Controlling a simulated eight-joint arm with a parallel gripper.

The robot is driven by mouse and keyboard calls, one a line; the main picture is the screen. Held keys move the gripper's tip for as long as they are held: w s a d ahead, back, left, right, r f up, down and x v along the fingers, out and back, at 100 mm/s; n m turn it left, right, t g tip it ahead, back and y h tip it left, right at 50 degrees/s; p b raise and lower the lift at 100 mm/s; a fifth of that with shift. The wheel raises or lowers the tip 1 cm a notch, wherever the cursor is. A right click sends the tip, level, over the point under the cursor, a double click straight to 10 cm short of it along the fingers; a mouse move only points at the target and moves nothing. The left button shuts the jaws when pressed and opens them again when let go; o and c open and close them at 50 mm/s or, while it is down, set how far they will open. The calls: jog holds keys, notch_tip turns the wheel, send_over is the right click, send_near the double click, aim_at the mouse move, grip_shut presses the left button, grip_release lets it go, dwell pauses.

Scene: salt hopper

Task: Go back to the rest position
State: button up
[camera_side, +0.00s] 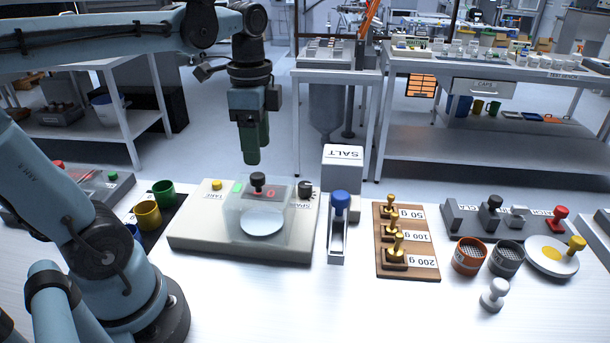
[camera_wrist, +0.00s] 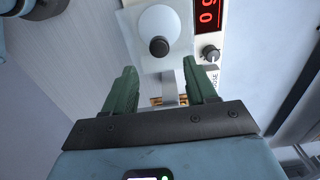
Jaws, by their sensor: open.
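My gripper (camera_side: 253,158) hangs in the air above the back part of the scale, pointing down, apart from everything. In the wrist view my gripper (camera_wrist: 160,85) shows two green fingers spread apart with nothing held between them. The scale (camera_side: 190,236) is a beige box with a clear cover (camera_side: 275,196) topped by a black knob (camera_side: 257,180) and a round white pan (camera_side: 262,222). In the wrist view the knob (camera_wrist: 159,46) and part of a red digital display (camera_wrist: 208,14) show.
The salt hopper (camera_side: 342,157) with a blue-knobbed lever (camera_side: 340,202) stands right of the scale. Brass weights sit on a wooden board (camera_side: 385,262). Orange (camera_side: 468,256) and dark (camera_side: 506,259) cups stand farther right. Green (camera_side: 164,193) and yellow (camera_side: 148,215) mugs stand left.

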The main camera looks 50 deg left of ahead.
aim_at(259, 175)
jog(key=shift+f, duration=2.95)
notch_tip(259, 175, up, 12)
notch_tip(259, 175, down, 12)
jog(key=shift+r, duration=0.25)
jog(key=s+a, duration=0.9)
notch_tip(259, 175, up, 11)
jog(key=w, duration=0.1)
jog(key=shift+d+n, duration=0.3)
jog(key=shift+d, duration=0.15)
jog(key=shift+w+f, duration=0.1)
